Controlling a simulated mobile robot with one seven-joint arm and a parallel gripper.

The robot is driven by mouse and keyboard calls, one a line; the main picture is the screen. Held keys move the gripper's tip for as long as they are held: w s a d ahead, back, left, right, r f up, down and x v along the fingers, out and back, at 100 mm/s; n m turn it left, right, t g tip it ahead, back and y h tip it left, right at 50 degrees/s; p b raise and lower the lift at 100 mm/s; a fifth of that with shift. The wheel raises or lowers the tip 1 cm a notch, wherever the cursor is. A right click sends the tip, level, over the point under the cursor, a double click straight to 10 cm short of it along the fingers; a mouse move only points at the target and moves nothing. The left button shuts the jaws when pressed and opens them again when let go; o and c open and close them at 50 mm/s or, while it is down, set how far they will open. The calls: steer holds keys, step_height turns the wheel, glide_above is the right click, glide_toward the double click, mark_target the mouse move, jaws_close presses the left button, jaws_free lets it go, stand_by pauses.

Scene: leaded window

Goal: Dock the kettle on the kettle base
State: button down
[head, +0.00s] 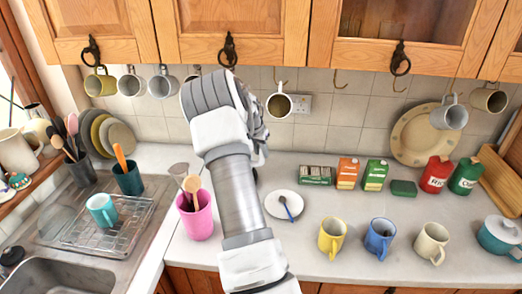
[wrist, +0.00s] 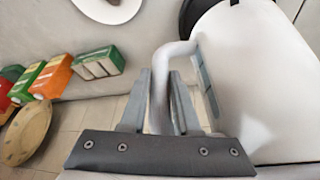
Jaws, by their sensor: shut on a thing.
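The kettle (wrist: 245,75) is large and pale white and fills the right of the wrist view. Its light handle (wrist: 160,95) stands between the fingers of my gripper (wrist: 160,78), which is shut on it. A dark round edge (wrist: 192,14) shows beside the kettle at the top of the wrist view; it may be the kettle base, but most of it is cut off or covered. In the head view my arm hides the kettle, the gripper and any base behind it.
A white saucer (head: 285,206) with a blue spoon lies right of my arm, and a pink cup (head: 196,216) with utensils stands left. Boxes (head: 346,173) stand behind. Yellow (head: 331,238), blue (head: 379,239) and cream mugs (head: 431,243) line the front. Hanging mugs (head: 278,104) are above.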

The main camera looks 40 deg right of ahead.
steer(key=shift+w+f+b, duration=0.15)
steer(key=shift+f+b, duration=0.8)
steer(key=shift+f, duration=1.2)
steer(key=shift+b, duration=0.45)
steer(key=shift+f+b, duration=0.5)
steer(key=shift+f, duration=0.1)
stand_by(0.4)
steer(key=c, duration=0.9)
jaws_free()
steer(key=shift+s+a+f, duration=0.1)
steer(key=shift+s+f, duration=0.15)
steer(key=shift+f, duration=0.1)
steer(key=r, duration=0.2)
steer(key=p, duration=0.4)
glide_toward(261, 160)
steer(key=shift+a+f, duration=0.1)
steer(key=shift+f, duration=0.4)
